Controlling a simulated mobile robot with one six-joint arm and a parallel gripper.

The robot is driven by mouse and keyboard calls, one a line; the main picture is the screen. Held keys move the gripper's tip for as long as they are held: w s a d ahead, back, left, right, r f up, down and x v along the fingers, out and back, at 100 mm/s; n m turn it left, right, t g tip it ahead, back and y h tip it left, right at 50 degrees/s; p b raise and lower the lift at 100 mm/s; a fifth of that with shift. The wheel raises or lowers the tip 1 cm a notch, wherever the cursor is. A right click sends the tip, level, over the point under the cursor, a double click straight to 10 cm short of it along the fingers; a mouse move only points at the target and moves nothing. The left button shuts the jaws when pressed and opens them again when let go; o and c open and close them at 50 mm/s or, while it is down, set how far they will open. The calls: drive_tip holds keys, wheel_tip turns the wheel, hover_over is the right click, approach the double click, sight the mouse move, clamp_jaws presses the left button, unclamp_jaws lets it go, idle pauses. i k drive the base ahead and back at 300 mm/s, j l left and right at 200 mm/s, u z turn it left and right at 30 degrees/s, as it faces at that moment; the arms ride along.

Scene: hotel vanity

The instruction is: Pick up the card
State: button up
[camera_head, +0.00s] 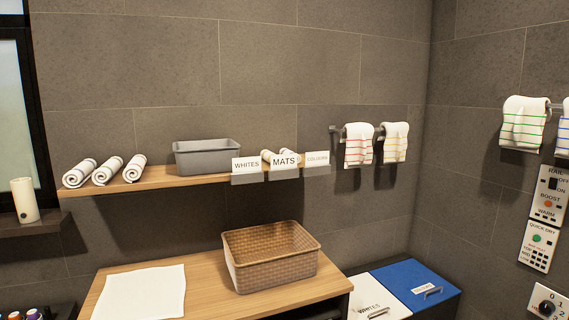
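Several label cards show, and I cannot tell which one the task names. A white card reading "WHITES" (246,164), a white card reading "MATS" (285,160) and a paler card reading "COLOURS" (317,158) stand upright side by side at the right end of the wooden shelf (150,181). Each appears to stand in a grey holder at the shelf's front edge. The MATS card looks slightly larger. Part of the rolled towels behind it is hidden. My gripper is not in view.
A grey bin (207,157) and rolled striped towels (107,170) sit on the shelf. Below, a wicker basket (270,257) and a white cloth (140,293) rest on the counter. White and blue lidded bins (408,280) stand right. Towels (358,145) hang beside the cards.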

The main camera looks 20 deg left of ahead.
sight(252, 165)
drive_tip(key=u, duration=1.3)
